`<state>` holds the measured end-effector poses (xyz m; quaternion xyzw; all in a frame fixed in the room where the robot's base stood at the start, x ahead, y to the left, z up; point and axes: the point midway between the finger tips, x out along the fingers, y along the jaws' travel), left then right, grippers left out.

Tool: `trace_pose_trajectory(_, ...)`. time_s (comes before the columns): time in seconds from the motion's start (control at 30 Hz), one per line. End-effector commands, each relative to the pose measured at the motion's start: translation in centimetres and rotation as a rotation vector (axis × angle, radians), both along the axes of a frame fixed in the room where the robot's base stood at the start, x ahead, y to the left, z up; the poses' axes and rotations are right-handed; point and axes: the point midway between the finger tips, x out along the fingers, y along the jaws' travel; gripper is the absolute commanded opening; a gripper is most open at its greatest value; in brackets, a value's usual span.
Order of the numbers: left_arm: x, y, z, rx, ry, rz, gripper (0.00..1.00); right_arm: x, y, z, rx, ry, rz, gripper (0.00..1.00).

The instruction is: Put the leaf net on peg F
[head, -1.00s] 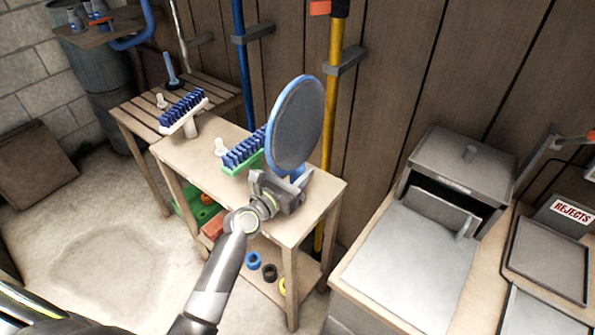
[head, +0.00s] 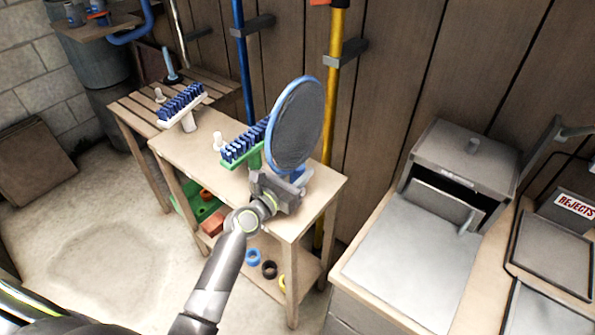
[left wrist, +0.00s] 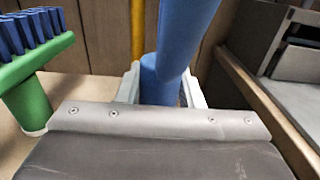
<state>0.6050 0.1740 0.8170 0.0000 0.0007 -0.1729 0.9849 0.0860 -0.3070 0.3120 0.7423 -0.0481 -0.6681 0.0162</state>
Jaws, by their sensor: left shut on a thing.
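The leaf net (head: 299,125) has a dark oval mesh with a blue rim and stands upright above the right part of the wooden bench (head: 200,150). My left gripper (head: 297,180) is shut on its blue handle, which shows between the two pale fingers (left wrist: 160,88) in the left wrist view (left wrist: 188,35). A green brush with blue bristles (head: 236,152) stands just left of the net. White pegs (head: 218,141) stand on the bench; I see no letters, so I cannot tell which is peg F. My right gripper is not in view.
A white brush with blue bristles (head: 182,104) stands farther left. Rings (head: 269,269) and a green tray (head: 190,208) lie on the lower shelf. A blue pole (head: 243,75) and yellow pole (head: 335,90) hang on the wall behind. A grey box machine (head: 458,170) stands right.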

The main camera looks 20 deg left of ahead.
Motion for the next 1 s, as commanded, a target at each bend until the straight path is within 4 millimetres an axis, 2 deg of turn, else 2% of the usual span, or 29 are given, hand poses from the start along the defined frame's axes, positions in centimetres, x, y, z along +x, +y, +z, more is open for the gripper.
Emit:
trace_pose_trajectory(0.23,0.0,0.0,-0.1,0.0,-0.001,0.0,0.06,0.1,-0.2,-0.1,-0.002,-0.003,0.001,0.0)
trace_pose_trajectory(0.67,0.0,0.0,-1.5,0.0,-0.001,0.0,0.06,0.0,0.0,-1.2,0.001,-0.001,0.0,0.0)
trace_pose_trajectory(1.0,0.0,0.0,-1.5,0.0,-0.001,0.0,0.06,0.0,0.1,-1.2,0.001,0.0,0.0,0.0)
